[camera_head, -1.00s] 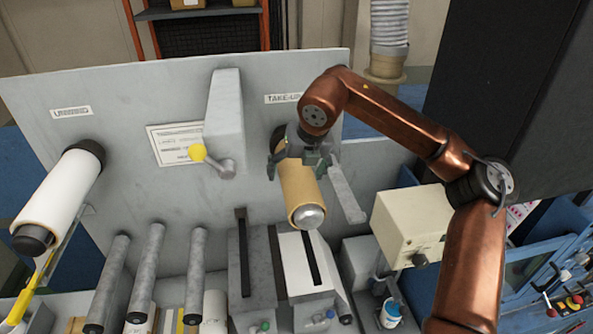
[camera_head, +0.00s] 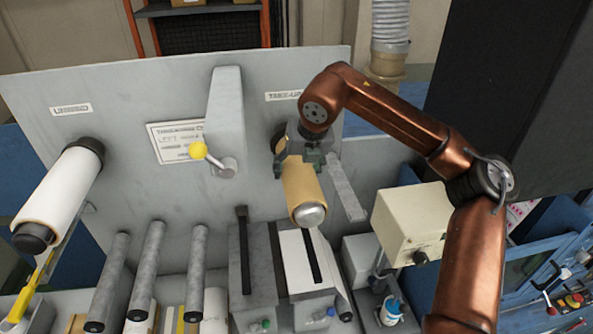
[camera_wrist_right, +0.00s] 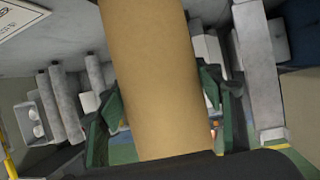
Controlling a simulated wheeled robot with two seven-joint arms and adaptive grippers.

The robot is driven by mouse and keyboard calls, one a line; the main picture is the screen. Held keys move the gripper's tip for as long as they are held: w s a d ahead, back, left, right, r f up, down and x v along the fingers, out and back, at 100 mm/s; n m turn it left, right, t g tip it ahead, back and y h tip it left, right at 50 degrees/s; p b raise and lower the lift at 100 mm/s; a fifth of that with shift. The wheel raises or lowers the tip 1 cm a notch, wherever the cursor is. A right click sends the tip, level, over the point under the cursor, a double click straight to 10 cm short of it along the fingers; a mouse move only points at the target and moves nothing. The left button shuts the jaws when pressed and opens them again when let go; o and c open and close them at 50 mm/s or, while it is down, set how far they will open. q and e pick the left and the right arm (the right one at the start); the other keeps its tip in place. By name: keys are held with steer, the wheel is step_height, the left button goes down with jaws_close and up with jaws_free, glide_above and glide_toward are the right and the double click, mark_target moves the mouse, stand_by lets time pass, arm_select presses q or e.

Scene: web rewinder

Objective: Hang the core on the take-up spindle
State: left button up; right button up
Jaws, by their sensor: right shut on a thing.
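The core (camera_head: 302,187) is a tan tube. It sits around the take-up spindle (camera_head: 313,214), whose silver rounded end shows at the core's near end. The spindle's far part is hidden by the core and gripper. My right gripper (camera_head: 304,163) is shut on the core from above, around its middle to rear part. In the right wrist view the core (camera_wrist_right: 160,75) runs between the green fingers, one on each side. My left gripper is not in view.
A white roll (camera_head: 62,195) hangs on the unwind side at left. Grey rollers (camera_head: 147,262) lie below. A beige box (camera_head: 412,222) and a grey bar (camera_head: 345,187) are to the right.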

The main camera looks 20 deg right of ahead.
steer(key=shift+w+d, duration=0.15)
steer(key=shift+w, duration=0.7)
steer(key=shift+s+r, duration=0.1)
steer(key=o, duration=1.4)
steer(key=v, duration=1.2)
